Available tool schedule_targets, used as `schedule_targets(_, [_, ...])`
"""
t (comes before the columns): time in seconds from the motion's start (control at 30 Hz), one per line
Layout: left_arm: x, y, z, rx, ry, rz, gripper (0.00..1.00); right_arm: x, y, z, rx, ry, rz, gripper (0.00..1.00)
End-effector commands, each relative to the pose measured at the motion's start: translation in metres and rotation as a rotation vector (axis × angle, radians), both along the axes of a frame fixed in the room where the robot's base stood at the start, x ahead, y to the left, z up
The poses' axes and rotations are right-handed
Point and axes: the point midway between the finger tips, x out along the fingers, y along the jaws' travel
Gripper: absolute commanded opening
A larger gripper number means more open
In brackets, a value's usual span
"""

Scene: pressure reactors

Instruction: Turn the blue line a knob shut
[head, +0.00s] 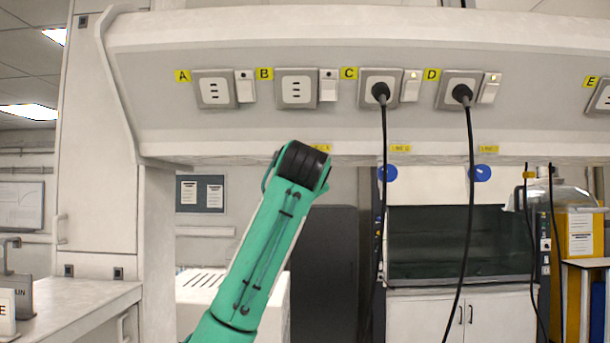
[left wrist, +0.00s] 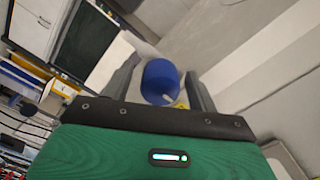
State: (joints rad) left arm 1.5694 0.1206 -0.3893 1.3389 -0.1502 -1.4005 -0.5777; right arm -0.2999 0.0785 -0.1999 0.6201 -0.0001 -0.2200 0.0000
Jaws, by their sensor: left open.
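A blue knob (left wrist: 160,80) shows in the left wrist view between the two fingers of my left gripper (left wrist: 161,72). The fingers are open, one on each side, and I cannot tell whether either touches it. In the head view my left arm rises to the shelf's underside and hides its gripper and that knob. A yellow label (head: 322,148) shows beside the arm's black joint, its text too small to read surely. Two other blue knobs, one (head: 387,173) left and one (head: 480,173) right, hang under the shelf. My right gripper is not in view.
Sockets labelled A (head: 215,89), B (head: 297,88), C (head: 379,89) and D (head: 460,90) line the shelf front (head: 330,122). Black cables hang from C and D, to the right of my arm. A white counter (head: 75,308) stands at left.

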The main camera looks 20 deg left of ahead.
Motion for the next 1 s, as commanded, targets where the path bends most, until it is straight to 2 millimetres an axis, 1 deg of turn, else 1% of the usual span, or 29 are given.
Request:
schedule_targets(0.17, [-0.012, -0.004, -0.002, 0.000, -0.003, -0.001, 0.59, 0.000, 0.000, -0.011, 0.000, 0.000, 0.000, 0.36])
schedule_targets(0.27, [-0.027, -0.009, -0.005, -0.001, -0.004, -0.002, 0.59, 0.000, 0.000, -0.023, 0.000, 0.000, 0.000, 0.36])
schedule_targets(0.5, [-0.075, -0.022, -0.005, 0.000, -0.006, -0.003, 0.59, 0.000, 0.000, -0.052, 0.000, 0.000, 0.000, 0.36])
schedule_targets(0.7, [-0.110, -0.032, -0.004, 0.001, -0.004, -0.002, 0.59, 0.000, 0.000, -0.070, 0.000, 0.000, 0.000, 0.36])
schedule_targets(0.83, [-0.124, -0.036, -0.002, 0.001, -0.003, -0.001, 0.59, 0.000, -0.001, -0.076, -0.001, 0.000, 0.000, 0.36])
schedule_targets(1.0, [-0.132, -0.038, -0.001, 0.000, -0.001, -0.001, 0.59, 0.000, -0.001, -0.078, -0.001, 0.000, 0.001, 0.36])
